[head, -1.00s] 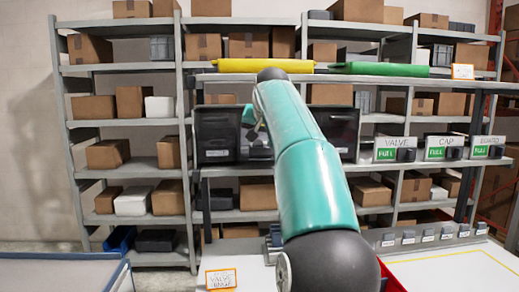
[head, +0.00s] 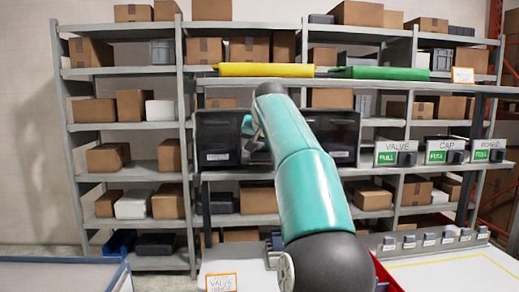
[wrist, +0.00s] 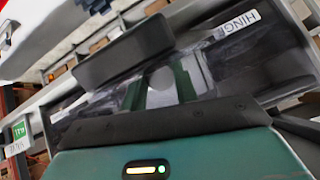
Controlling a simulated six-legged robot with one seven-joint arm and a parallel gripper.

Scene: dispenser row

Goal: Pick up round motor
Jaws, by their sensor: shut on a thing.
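My gripper shows in the wrist view (wrist: 160,92) as two green strips that look like its fingers. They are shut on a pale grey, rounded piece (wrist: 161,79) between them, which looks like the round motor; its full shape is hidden. A dark block (wrist: 125,50) lies close above the fingers in that picture. Behind is a dark, glossy bin with a HINGE label (wrist: 237,24).
A dark bin (head: 218,140) stands left of my arm's end, another (head: 335,132) right of it. VALVE, CAP and BOARD dispensers (head: 440,150) with FULL signs stand further right. Yellow (head: 265,70) and green (head: 380,72) rolls lie above. A white tabletop (head: 455,270) is at lower right.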

